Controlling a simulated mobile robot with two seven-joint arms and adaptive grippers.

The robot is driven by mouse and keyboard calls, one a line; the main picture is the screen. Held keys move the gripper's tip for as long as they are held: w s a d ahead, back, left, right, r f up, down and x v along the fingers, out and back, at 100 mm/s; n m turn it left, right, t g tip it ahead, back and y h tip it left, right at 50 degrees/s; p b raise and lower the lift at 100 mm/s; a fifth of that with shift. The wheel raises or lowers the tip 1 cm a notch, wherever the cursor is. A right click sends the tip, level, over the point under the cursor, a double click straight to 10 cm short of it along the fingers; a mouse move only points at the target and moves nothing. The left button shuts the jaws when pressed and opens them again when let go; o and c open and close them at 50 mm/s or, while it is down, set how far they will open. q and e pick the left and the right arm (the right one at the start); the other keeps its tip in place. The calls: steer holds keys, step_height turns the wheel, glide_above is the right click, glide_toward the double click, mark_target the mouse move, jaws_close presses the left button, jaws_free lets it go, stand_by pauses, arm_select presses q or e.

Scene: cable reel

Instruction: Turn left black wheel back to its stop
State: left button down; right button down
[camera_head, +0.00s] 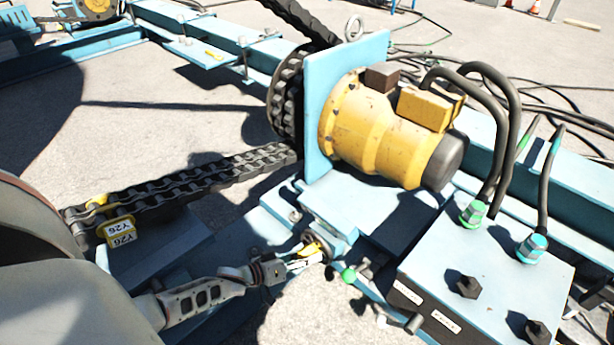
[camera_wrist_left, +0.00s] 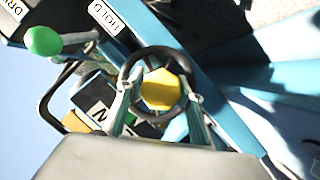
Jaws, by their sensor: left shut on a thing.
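The black wheel (camera_wrist_left: 160,50) is a dark ring around a yellow six-sided hub (camera_wrist_left: 161,89) in the left wrist view. My left gripper (camera_wrist_left: 160,97) is shut on this wheel, with one finger at each side of the rim. In the head view my left gripper (camera_head: 308,259) reaches in from the lower left to the yellow hub (camera_head: 313,247), beside the blue frame. There the gripper and frame hide most of the wheel's rim. My right gripper is out of view.
A green-knobbed lever (camera_head: 349,274) is close to the right of the gripper. A blue control box (camera_head: 485,260) with black knobs and cables stands at right. A yellow motor (camera_head: 385,130) is above. A heavy chain (camera_head: 190,183) runs at left.

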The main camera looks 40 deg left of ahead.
arm_select(q)
steer(key=shift+a, duration=0.1)
steer(key=c, duration=1.3)
jaws_free()
steer(key=v, duration=1.2)
